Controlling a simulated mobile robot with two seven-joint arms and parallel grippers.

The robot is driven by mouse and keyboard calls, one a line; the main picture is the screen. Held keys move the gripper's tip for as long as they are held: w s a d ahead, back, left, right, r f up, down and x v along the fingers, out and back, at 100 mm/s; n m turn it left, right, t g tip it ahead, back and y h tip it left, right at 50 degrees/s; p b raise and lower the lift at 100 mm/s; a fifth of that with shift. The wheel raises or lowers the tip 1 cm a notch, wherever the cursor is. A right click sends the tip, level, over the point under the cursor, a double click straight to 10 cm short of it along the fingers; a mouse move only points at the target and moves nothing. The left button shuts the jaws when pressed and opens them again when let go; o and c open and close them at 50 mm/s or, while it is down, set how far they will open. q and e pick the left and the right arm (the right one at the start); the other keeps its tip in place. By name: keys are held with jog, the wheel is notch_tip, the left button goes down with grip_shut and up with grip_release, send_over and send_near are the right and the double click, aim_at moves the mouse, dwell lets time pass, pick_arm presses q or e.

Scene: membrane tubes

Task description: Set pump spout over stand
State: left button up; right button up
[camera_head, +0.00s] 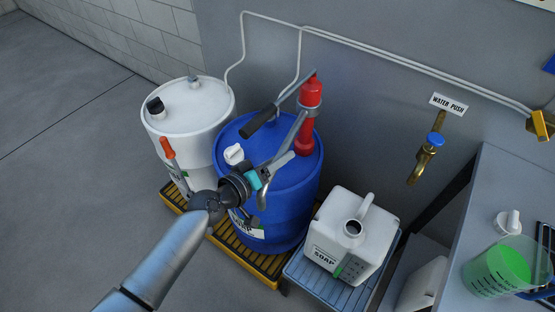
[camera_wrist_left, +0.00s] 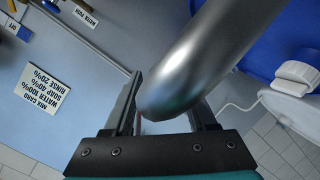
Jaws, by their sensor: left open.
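A red hand pump (camera_head: 308,118) with a black-gripped lever stands on the blue drum (camera_head: 290,205). Its grey metal spout (camera_head: 291,133) slants down and left toward my left gripper. My left gripper (camera_head: 275,178) is open beside the drum's top, at the spout's lower end. In the left wrist view the rounded end of the spout (camera_wrist_left: 190,72) lies between the two open fingers (camera_wrist_left: 165,115); I cannot tell whether they touch it. The blue slatted stand (camera_head: 318,289) is to the right of the drum and bears a white soap jug (camera_head: 352,240) with an open mouth. My right gripper is not in view.
A white drum (camera_head: 187,110) stands left, both drums on a yellow-edged pallet (camera_head: 262,268). A brass tap (camera_head: 425,158) is on the wall. A bench (camera_head: 490,205) at right holds a green-filled beaker (camera_head: 500,265) and white cap. Open floor lies left.

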pick_arm(q)
grip_shut()
dwell(0.5)
dwell(1.0)
